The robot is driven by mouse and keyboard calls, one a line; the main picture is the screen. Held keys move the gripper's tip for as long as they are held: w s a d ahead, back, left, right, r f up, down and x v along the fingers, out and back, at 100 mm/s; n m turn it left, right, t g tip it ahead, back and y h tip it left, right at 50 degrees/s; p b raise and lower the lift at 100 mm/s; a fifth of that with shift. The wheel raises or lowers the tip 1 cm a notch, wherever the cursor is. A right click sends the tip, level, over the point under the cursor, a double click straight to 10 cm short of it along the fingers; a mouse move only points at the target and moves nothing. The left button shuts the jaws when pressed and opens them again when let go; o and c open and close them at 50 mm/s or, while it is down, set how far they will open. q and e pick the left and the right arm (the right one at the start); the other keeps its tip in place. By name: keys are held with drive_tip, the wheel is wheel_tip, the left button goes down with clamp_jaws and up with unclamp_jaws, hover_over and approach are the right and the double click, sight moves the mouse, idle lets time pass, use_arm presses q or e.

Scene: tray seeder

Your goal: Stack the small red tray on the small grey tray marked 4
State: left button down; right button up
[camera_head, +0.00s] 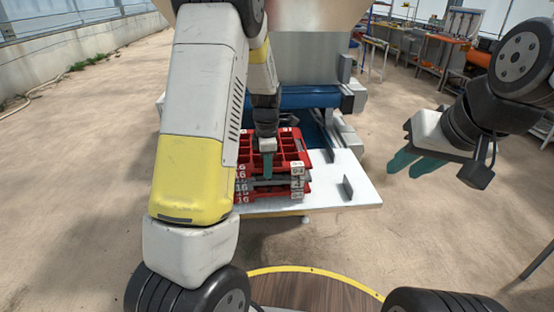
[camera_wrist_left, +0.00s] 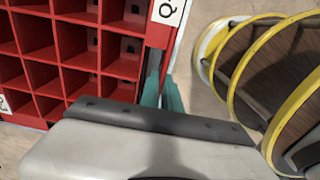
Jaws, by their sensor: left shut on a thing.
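A red tray (camera_head: 292,143) with open square cells is at the top of a stack on a white table. A grey layer (camera_head: 284,181) shows under it, with another red tray (camera_head: 306,190) lower down. I cannot tell whether the top tray rests on the layer below. White labels on the front read 16; I cannot make out a 4. My left gripper (camera_head: 267,168) points down at the front wall of the top tray and is shut on it. In the left wrist view the red cells (camera_wrist_left: 75,45) lie left of the fingers (camera_wrist_left: 163,92). My right gripper (camera_head: 413,162) is open and empty, off to the right.
The white table (camera_head: 345,190) has bare room right of the stack, with a small upright grey bracket (camera_head: 347,188) on it. A blue roller machine (camera_head: 310,97) stands behind. My left arm hides the table's left part. Workbenches (camera_head: 440,50) stand far back right.

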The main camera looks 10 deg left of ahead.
use_arm(q)
drive_tip(key=c, duration=2)
unclamp_jaws()
drive_tip(key=shift+f, duration=0.1)
drive_tip(key=o, duration=0.4)
drive_tip(key=s+r+m+t+h, duration=0.1)
drive_tip(key=s+r+m, duration=0.2)
drive_tip(key=r, duration=0.6)
drive_tip(key=s+r+m+t, duration=0.1)
drive_tip(key=s+r+m, duration=0.15)
drive_tip(key=r, duration=0.65)
drive_tip(key=s+r+m+t, duration=0.1)
drive_tip(key=s+m, duration=0.4)
drive_tip(key=s, duration=0.1)
drive_tip(key=s+d+r+m+t, duration=0.1)
drive_tip(key=s+r+m, duration=0.1)
drive_tip(key=s+m, duration=0.4)
drive_tip(key=s+d+r+m+t+h, duration=0.1)
drive_tip(key=s+m+t, duration=0.1)
drive_tip(key=s+m, duration=0.3)
drive_tip(key=shift+s+d+r, duration=0.1)
drive_tip(key=shift+s+r, duration=0.2)
drive_tip(key=shift+s, duration=0.6)
